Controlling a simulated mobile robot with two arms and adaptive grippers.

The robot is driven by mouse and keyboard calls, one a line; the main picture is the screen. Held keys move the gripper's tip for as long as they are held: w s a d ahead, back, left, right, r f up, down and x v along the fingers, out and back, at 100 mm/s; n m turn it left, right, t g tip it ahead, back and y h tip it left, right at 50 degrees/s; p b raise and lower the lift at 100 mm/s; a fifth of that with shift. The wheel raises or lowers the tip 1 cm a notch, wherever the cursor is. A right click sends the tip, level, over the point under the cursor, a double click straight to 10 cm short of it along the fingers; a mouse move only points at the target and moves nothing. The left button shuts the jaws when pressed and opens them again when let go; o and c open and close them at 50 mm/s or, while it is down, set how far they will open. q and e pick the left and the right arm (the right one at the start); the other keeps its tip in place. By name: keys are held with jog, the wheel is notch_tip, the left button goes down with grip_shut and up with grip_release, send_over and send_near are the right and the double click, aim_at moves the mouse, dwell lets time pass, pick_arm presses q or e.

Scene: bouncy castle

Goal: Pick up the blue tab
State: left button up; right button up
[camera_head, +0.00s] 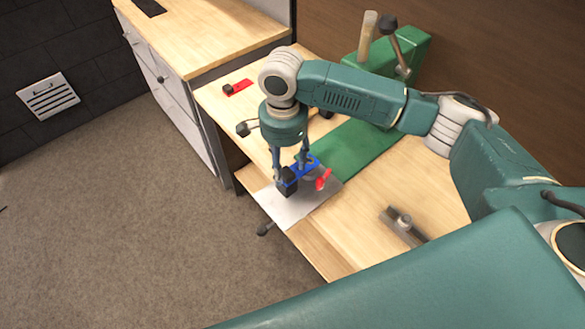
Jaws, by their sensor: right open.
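The blue tab (303,167) lies over the light grey plate (292,208) on the wooden bench. My right gripper (290,178) points down at the tab, with its fingers apart and the near dark fingertip at the tab's left end. The fingers partly cover the tab, and I cannot tell whether they touch it. My left gripper is out of the picture.
A small red piece (323,180) lies right beside the tab. Another red piece (238,87) lies farther back. A green machine (412,62) with levers stands behind. A dark metal bar with a knob (404,224) lies at right. The wooden bench (425,185) is bare around it.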

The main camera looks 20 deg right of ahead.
aim_at(290, 174)
notch_tip(290, 174, down, 2)
jog(key=shift+f, duration=0.3)
jog(key=shift+c, duration=1)
jog(key=c, duration=0.8)
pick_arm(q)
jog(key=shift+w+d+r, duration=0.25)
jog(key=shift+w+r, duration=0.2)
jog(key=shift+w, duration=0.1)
pick_arm(e)
jog(key=shift+c, duration=1.3)
